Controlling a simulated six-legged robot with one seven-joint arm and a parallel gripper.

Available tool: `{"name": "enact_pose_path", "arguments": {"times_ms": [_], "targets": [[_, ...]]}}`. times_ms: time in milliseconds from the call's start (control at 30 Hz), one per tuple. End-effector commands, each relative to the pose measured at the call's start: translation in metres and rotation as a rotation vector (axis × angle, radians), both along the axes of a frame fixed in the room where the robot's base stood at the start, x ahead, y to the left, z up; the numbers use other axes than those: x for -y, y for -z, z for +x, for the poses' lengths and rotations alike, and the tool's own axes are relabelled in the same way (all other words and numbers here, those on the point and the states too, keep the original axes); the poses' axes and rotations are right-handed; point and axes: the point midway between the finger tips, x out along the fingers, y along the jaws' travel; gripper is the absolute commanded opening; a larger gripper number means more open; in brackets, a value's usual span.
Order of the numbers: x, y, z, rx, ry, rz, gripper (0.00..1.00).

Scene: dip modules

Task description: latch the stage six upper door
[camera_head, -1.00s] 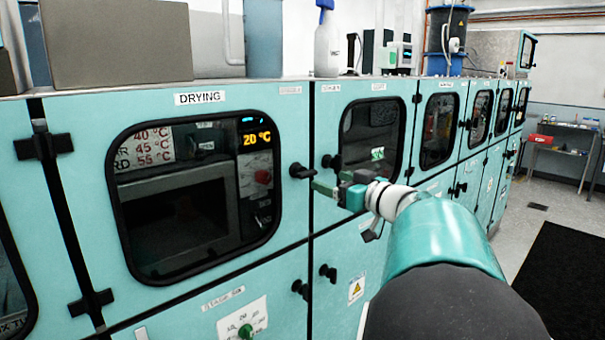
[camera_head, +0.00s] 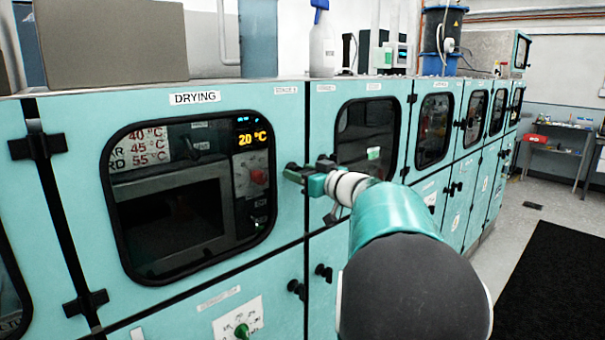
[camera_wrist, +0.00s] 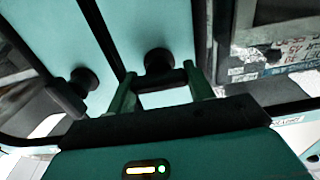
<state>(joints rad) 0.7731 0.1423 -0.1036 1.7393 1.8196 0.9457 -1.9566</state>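The upper door (camera_head: 290,125) with the DRYING label and a dark window stands in the left half of the head view and looks closed against the cabinet front. Its small stage label is too blurred to read surely. Its black latch handle (camera_wrist: 158,63) shows in the wrist view, at the door's edge by the dark seam. My gripper (camera_head: 302,173) is at this latch in the head view and partly hides it. In the wrist view the two green fingers (camera_wrist: 160,88) are spread, one on each side of the handle. Whether they touch it cannot be told.
A neighbouring upper door (camera_head: 394,115) with its own window lies right of the seam. Its black latch (camera_wrist: 84,82) is close by in the wrist view. Lower-door knobs (camera_head: 296,288) sit below.

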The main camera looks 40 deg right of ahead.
Motion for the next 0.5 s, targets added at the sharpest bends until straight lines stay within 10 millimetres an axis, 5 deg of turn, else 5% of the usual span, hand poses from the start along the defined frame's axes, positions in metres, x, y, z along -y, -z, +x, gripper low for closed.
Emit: {"name": "enact_pose_path", "arguments": {"times_ms": [100, 500], "targets": [[0.0002, 0.0, -0.0003, 0.0, 0.0, 0.0, 0.3], [0.0007, 0.0, -0.0006, -0.002, 0.001, 0.067, 0.3]]}}
